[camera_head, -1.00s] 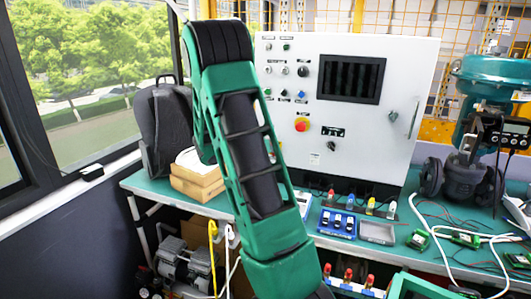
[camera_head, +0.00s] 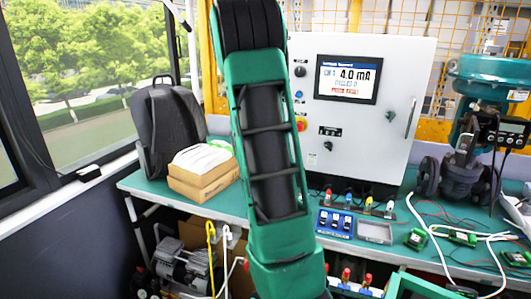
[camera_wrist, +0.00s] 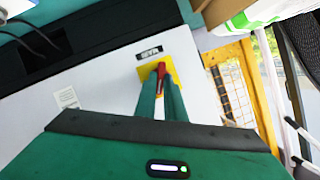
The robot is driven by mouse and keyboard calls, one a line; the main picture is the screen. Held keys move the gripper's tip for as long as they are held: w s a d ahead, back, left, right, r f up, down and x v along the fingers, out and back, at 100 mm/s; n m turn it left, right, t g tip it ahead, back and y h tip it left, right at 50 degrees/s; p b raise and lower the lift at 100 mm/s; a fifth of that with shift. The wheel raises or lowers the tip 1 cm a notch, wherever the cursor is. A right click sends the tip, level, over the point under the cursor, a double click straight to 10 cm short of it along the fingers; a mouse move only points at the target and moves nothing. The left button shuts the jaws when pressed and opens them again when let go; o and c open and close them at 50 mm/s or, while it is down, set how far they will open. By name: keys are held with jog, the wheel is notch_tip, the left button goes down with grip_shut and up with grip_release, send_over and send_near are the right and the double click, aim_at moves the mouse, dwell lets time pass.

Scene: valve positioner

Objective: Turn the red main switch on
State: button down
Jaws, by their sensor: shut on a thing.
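The red main switch (camera_wrist: 161,69) is a narrow red handle on a yellow plate, with a black "MAIN" label beside it, in the wrist view. My gripper (camera_wrist: 160,92) has its two green fingers on either side of the red handle and is shut on it. In the head view my arm hides both the switch and the gripper.
A red and yellow button (camera_head: 302,125) on the cabinet front is partly hidden by my arm. Cardboard boxes (camera_head: 202,185) and a dark backpack (camera_head: 168,125) sit at the left of the green bench. A teal valve (camera_head: 487,80) stands at the right.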

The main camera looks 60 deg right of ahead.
jog(key=shift+f+m+t, duration=0.15)
jog(key=shift+m+t, duration=0.55)
jog(key=shift+m, duration=0.4)
jog(key=c, duration=1.8)
grip_release()
jog(key=shift+c, duration=0.2)
jog(key=shift+s, duration=0.1)
